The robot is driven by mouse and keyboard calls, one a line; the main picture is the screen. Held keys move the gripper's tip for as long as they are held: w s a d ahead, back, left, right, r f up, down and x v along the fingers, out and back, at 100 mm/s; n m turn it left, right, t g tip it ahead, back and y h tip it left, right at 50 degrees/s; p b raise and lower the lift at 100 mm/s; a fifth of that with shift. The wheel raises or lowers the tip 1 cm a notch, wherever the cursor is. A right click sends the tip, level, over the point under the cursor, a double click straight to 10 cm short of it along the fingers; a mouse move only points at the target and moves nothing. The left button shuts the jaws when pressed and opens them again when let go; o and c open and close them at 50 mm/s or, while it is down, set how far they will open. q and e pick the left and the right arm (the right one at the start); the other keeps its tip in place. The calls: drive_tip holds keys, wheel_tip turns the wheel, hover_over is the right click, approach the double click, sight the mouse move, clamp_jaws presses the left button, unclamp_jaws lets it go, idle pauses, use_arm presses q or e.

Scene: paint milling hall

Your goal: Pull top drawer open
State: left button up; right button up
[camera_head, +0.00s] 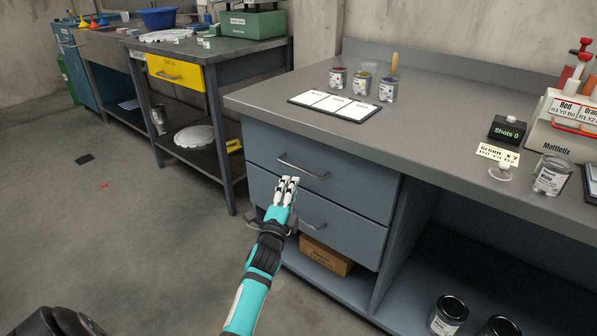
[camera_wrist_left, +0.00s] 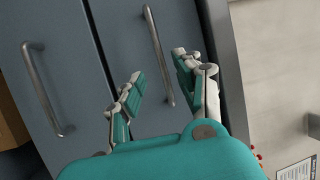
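The top drawer (camera_head: 345,186) is a grey-blue front under the grey worktop, and it looks closed. Its metal bar handle (camera_head: 303,168) also shows in the left wrist view (camera_wrist_left: 153,42). My left gripper (camera_head: 288,181) is in front of the drawers, just below and left of the top handle in the head view. In the left wrist view the gripper (camera_wrist_left: 160,78) has its fingers spread, with the top handle seen between them. Nothing is held, and I cannot tell whether the fingers reach the bar. My right gripper is not in view.
The lower drawer (camera_head: 352,232) has a similar handle (camera_head: 312,220). A cardboard box (camera_head: 326,255) sits on the shelf below. The worktop (camera_head: 440,125) holds small cans and a white chart (camera_head: 335,105). The floor (camera_head: 130,230) to the left is mostly clear.

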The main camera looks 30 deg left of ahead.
sight(299, 169)
use_arm(q)
drive_tip(key=b+x, duration=0.1)
drive_tip(key=x, duration=0.7)
drive_tip(key=shift+w+a, duration=0.1)
drive_tip(key=shift+w, duration=0.05)
clamp_jaws()
